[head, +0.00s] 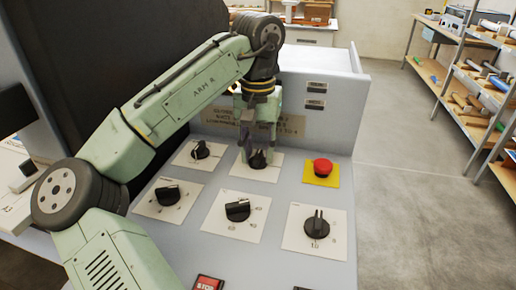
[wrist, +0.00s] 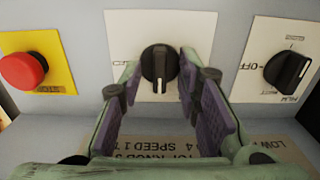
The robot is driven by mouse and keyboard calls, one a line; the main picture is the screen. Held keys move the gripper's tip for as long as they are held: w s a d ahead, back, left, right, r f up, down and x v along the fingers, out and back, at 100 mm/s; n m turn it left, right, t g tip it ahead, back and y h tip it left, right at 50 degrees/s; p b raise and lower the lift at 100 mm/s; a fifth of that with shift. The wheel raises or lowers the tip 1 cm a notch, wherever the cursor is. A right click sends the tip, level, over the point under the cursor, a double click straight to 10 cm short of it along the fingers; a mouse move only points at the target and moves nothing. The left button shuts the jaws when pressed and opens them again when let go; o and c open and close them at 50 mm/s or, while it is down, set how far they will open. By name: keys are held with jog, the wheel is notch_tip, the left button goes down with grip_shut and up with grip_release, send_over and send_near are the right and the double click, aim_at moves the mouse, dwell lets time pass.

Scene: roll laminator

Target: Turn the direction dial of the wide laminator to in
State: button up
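The laminator's sloped grey control panel (head: 270,263) carries several black dials on white plates. My gripper (head: 257,140) is over the upper middle dial (head: 258,161). In the wrist view my gripper (wrist: 162,86) is open, and that dial (wrist: 160,65) shows between and just beyond its fingertips. I cannot tell whether a finger touches it. The dial's pointer ridge runs roughly straight up and down in the wrist view. The plate's lettering is mostly hidden by the fingers, so I cannot read whether this is the direction dial or its setting.
A red push button (head: 322,167) on a yellow plate is right of this dial. Another dial (head: 201,150) is to its left, with "OFF" readable on its plate in the wrist view. More dials (head: 238,210) and a red stop button (head: 208,283) lie nearer. Shelves (head: 470,90) stand far right.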

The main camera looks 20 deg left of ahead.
aim_at(258, 154)
notch_tip(258, 154, up, 12)
dwell(0.7)
